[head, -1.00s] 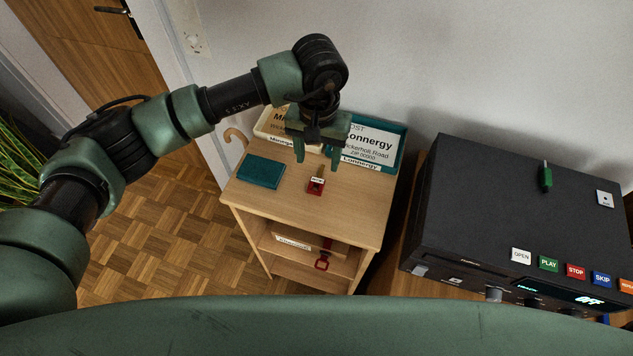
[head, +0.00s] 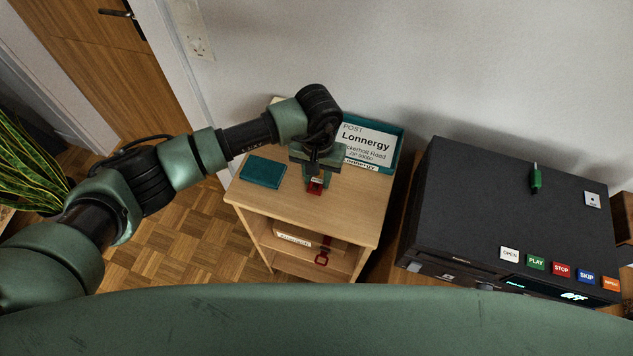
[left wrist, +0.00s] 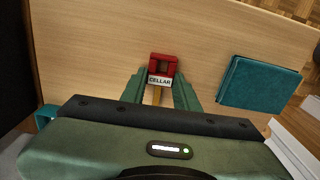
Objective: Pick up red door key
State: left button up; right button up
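The red key (head: 314,188) lies on the top of the small wooden stand (head: 345,216). In the left wrist view its red head (left wrist: 162,67) carries a white label reading CELLAR, and a brass-coloured shaft points toward my gripper. My left gripper (head: 316,179) is low over the stand top, above the key. In the left wrist view the fingers of my left gripper (left wrist: 160,88) are apart, one on each side of the key, with gaps visible. The far part of the shaft is hidden by the gripper body. My right gripper is not in view.
A teal book (head: 262,172) lies left of the key. A teal tray with a Lonnergy sign (head: 372,142) stands behind. A lower shelf holds a red object (head: 322,258). A dark machine with coloured buttons (head: 500,210) stands at the right.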

aim_at(318, 180)
pick_arm(q)
grip_shut()
jog(key=shift+r, duration=0.1)
jog(key=shift+r, duration=0.45)
notch_tip(318, 180, up, 19)
jog(key=b, duration=0.5)
jog(key=shift+b, duration=0.3)
